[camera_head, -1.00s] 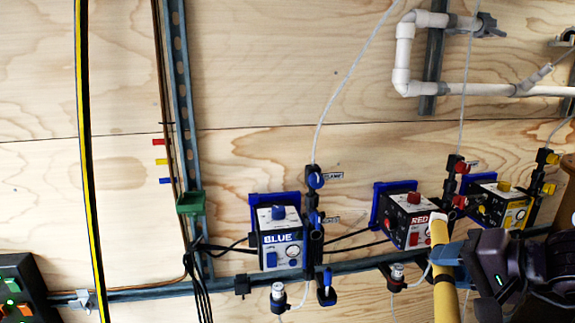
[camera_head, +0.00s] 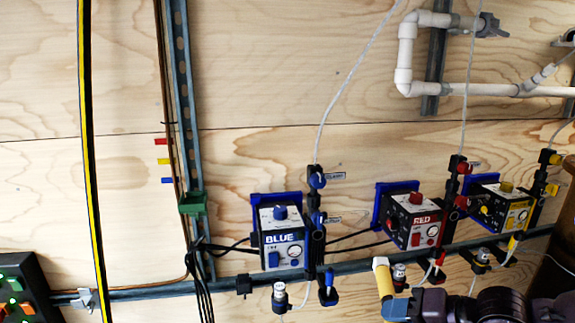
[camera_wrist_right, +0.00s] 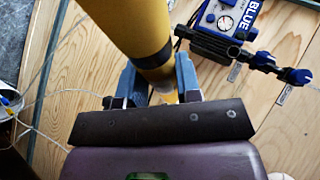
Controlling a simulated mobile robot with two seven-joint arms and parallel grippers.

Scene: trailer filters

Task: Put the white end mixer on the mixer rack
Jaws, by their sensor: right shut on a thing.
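The mixer is a yellow tube with a white end (camera_head: 381,266), upright at the bottom right of the head view. My right gripper (camera_head: 396,308) is shut on it below the white end. In the right wrist view, the blue fingers of my right gripper (camera_wrist_right: 157,75) stand on both sides of the thick yellow tube (camera_wrist_right: 135,28), which runs out of the top of the picture. The tube's lower part is cut off in the head view. I cannot pick out the mixer rack for sure. My left gripper is not in view.
Blue (camera_head: 280,238), red (camera_head: 414,222) and yellow (camera_head: 502,206) pump boxes sit on the wooden wall above a grey rail (camera_head: 350,267). A green bracket (camera_head: 192,203) is on the vertical strut. A yellow-black strip (camera_head: 88,150) runs down the left. White pipes (camera_head: 404,60) are at upper right.

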